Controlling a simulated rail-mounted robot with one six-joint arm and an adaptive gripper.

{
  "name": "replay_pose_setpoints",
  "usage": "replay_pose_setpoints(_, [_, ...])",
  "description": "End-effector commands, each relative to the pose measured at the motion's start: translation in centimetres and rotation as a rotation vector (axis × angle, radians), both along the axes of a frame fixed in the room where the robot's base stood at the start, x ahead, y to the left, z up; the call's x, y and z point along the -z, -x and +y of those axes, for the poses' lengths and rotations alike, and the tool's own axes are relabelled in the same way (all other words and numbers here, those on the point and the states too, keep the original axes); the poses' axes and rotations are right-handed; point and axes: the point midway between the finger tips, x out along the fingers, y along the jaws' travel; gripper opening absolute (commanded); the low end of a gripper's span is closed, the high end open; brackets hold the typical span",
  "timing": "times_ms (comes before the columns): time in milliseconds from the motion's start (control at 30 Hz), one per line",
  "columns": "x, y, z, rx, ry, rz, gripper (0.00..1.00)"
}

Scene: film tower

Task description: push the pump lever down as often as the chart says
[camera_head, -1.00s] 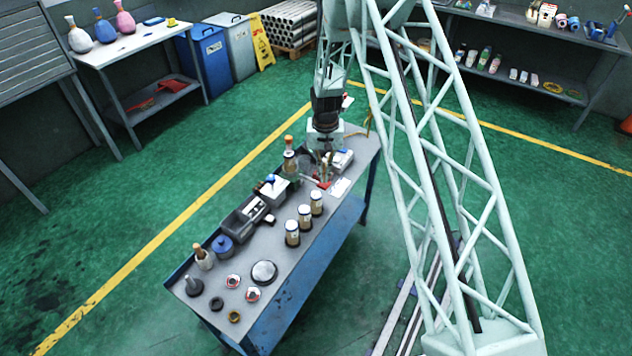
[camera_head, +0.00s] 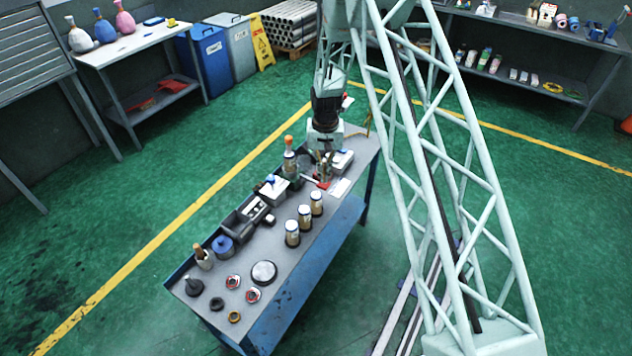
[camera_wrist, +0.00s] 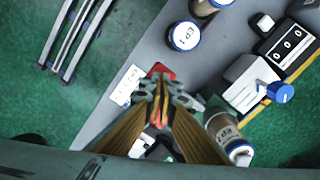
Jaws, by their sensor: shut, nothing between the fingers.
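A red lever end (camera_head: 321,183) shows low beside my gripper, near the far end of the bench. In the wrist view the red piece (camera_wrist: 160,70) lies just beyond my fingertips. I cannot tell whether they touch it or how far down it is. My gripper (camera_head: 324,168) points down at it; in the wrist view its fingers (camera_wrist: 161,92) are shut and empty. The pump body is mostly hidden by the fingers. A white card (camera_head: 340,188), possibly the chart, lies flat beside the lever and also shows in the wrist view (camera_wrist: 127,86); its writing is unreadable.
Several jars (camera_head: 304,217) stand along the bench's near side. A white box with a blue knob (camera_wrist: 250,82) and a dark box with a display (camera_wrist: 288,47) stand close by. An orange-capped bottle (camera_head: 290,160) is left of my gripper.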

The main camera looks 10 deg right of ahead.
Motion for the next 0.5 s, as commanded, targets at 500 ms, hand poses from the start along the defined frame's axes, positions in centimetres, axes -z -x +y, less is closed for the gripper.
replay_pose_setpoints(500, [1.4,0.0,0.0,0.0,0.0,0.0,0.0])
